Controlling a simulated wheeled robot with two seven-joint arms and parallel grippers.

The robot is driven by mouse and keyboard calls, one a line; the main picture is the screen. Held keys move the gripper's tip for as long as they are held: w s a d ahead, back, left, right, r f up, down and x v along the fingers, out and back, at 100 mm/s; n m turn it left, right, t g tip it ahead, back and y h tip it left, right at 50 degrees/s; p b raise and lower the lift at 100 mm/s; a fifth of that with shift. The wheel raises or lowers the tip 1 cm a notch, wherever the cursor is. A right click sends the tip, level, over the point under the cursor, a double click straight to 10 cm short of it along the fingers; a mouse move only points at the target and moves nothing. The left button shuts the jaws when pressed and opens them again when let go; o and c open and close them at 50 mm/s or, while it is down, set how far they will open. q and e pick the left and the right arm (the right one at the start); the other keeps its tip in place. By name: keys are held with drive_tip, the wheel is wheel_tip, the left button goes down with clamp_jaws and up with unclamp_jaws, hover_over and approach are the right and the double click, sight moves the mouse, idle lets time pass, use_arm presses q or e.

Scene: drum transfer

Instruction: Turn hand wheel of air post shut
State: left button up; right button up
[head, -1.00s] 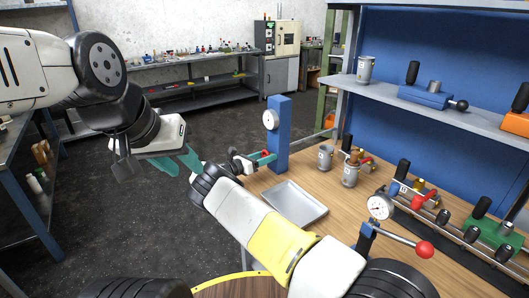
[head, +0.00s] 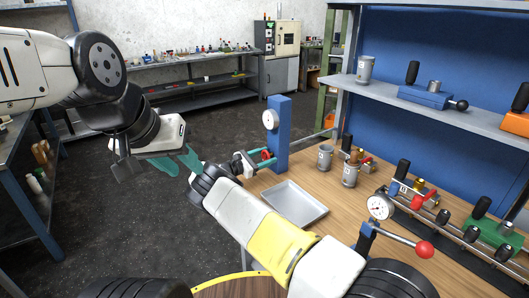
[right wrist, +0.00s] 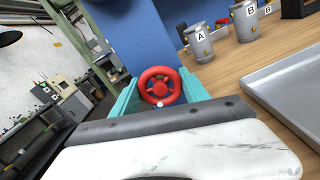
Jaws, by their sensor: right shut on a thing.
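The air post is a blue upright column (head: 283,135) at the far left end of the wooden bench, with a round white gauge (head: 270,119) on it. Its red hand wheel (head: 267,155) sits low on the post. My right gripper (head: 265,160) is shut on the wheel, with teal fingers on either side. In the right wrist view the red wheel (right wrist: 160,78) faces the camera between the teal fingers (right wrist: 160,92). The finger tips are partly hidden behind the wheel and palm. My left gripper (head: 178,163) is open and empty over the floor, left of the bench.
A grey tray (head: 322,212) lies on the bench beside my right forearm. Metal cups (head: 325,158) stand behind it. A gauge with a red-knobbed lever (head: 424,249) and a valve rail (head: 455,232) are at the right. A shelf (head: 430,112) runs above the bench.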

drive_tip(key=shift+m, duration=0.5)
drive_tip(key=o, duration=1.4)
drive_tip(key=shift+c, duration=0.2)
drive_tip(key=shift+s+a, duration=0.1)
drive_tip(key=shift+a, duration=0.05)
drive_tip(key=v, duration=0.7)
drive_tip(key=shift+s+a, duration=0.15)
drive_tip(key=shift+a, duration=0.1)
